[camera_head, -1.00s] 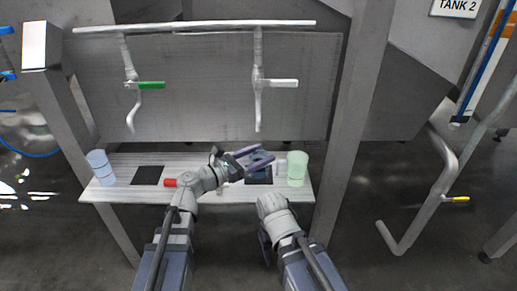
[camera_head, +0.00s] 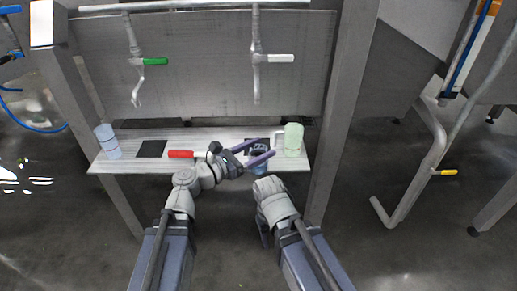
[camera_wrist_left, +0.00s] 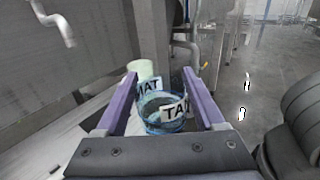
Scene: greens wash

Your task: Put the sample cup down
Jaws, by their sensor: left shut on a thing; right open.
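The sample cup (camera_head: 259,168) is clear blue, with a label reading "TA" in the left wrist view (camera_wrist_left: 163,124). My left gripper (camera_head: 260,152) is shut around it, one purple finger on each side. The cup is at the front part of the pale shelf (camera_head: 220,168), in front of the right black mat (camera_head: 252,142). I cannot tell whether its base touches anything. My right gripper (camera_head: 265,232) is low, in front of the shelf and mostly hidden by its own wrist. It is open, with nothing seen in it.
A pale green cup (camera_head: 293,140) stands right of the sample cup. Blue-white stacked cups (camera_head: 108,141) stand at the shelf's left end, beside a bare black mat (camera_head: 151,149). A red-handled item (camera_head: 181,154) lies left of my left gripper. A post (camera_head: 345,110) rises at the right.

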